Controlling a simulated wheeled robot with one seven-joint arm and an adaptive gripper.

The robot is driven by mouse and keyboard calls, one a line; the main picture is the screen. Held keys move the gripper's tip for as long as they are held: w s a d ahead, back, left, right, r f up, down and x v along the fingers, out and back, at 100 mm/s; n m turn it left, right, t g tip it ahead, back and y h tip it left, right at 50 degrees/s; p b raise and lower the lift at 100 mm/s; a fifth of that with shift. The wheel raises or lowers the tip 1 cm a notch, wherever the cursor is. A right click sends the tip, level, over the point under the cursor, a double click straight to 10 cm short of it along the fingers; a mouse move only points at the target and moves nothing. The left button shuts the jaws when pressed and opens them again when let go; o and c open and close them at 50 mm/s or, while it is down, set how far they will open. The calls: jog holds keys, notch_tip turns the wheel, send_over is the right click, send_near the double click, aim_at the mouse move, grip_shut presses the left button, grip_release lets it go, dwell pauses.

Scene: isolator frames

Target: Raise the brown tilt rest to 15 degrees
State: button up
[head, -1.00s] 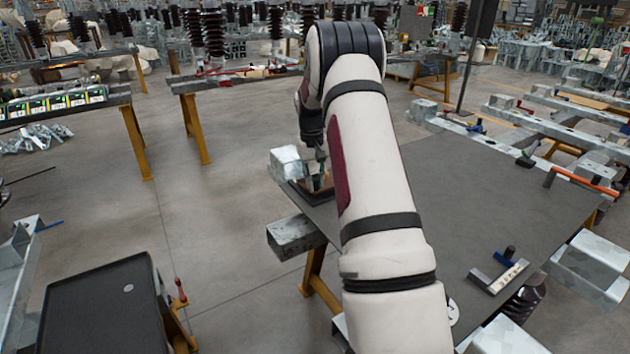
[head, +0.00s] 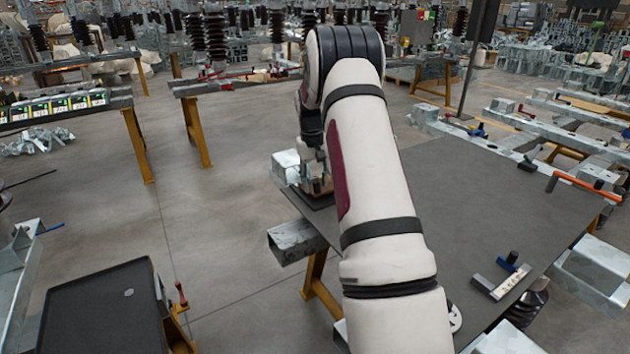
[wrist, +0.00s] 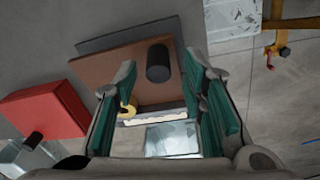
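The brown tilt rest (wrist: 125,75) shows in the wrist view as a flat brown board over a darker grey plate (wrist: 130,35). A black cylindrical knob (wrist: 158,63) stands on the board. My gripper (wrist: 161,72) is open, its two teal-padded fingers apart with the knob and part of the board seen between them. I cannot tell whether either finger touches the board. A small yellow hook-shaped part (wrist: 128,109) is by the left finger. In the head view my arm hides most of the rest and gripper, at the table's far left corner.
A red block (wrist: 43,110) lies left of the board in the wrist view. In the head view, a galvanised beam end (head: 293,240) juts from the left edge of the dark table (head: 470,205).

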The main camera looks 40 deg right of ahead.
notch_tip(320, 180, up, 12)
jog(key=shift+w+a, duration=0.15)
jog(key=shift+a, duration=0.15)
jog(key=shift+a+f, duration=0.1)
jog(key=shift+f, duration=0.05)
jog(key=c, duration=0.7)
jog(key=a+f+m, duration=0.1)
jog(key=m, duration=0.1)
jog(key=a+f+m+t+y, duration=0.1)
jog(key=m, duration=0.1)
jog(key=a+m+t+y, duration=0.1)
jog(key=shift+a+f+m, duration=0.3)
jog(key=shift+f+m, duration=0.1)
grip_shut()
jog(key=m+t+h, duration=0.3)
jog(key=m+t, duration=0.2)
jog(key=m, duration=2.2)
send_near(324, 205)
jog(key=b+x, duration=0.1)
jog(key=x, duration=0.5)
jog(key=shift+w+a+f+b, duration=0.1)
jog(key=shift+f+b, duration=0.2)
jog(key=shift+b, duration=0.05)
